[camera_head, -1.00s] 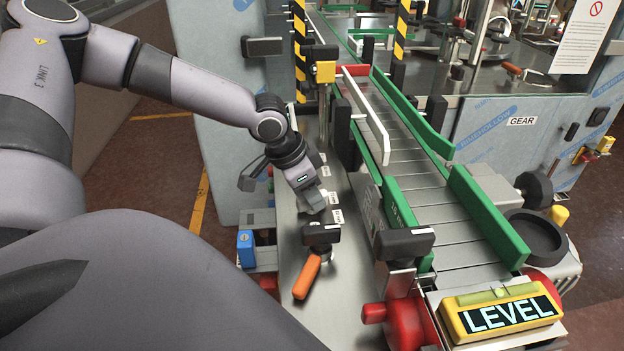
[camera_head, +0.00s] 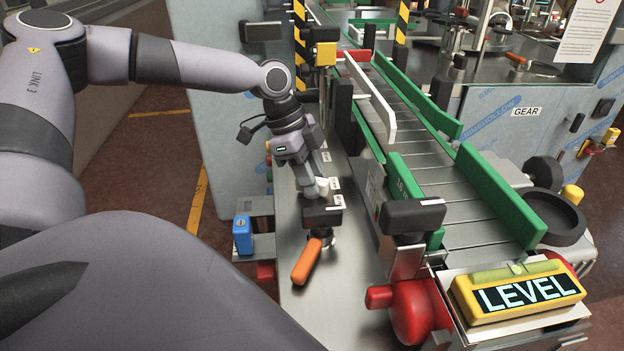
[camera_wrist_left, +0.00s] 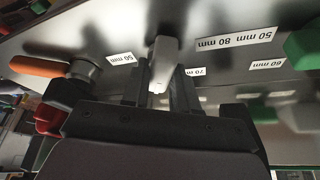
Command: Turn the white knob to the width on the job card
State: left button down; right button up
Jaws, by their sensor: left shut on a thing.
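The white knob (camera_wrist_left: 164,62) shows in the left wrist view as a pale, narrow grip standing up from the steel plate. My left gripper (camera_wrist_left: 160,85) is shut on it, one dark finger on each side. In the head view my left gripper (camera_head: 314,183) points down at the plate beside the conveyor, and the knob is mostly hidden there. Upside-down white width labels (camera_wrist_left: 234,38) lie around the knob, one of them partly covered by a finger. I cannot pick out the job card for certain. My right gripper is not in view.
An orange-handled lever (camera_head: 306,261) with a black block (camera_head: 322,211) stands just in front of the gripper. The green-railed conveyor (camera_head: 490,195) runs along the right. A yellow LEVEL box (camera_head: 517,294) sits at front right. A blue block (camera_head: 243,235) is at the left.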

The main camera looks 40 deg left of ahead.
pick_arm(q)
jog(key=shift+m, duration=0.3)
jog(key=c, duration=1)
grip_release()
jog(key=shift+o, duration=0.2)
jog(key=shift+r, duration=0.1)
jog(key=shift+v, duration=3.55)
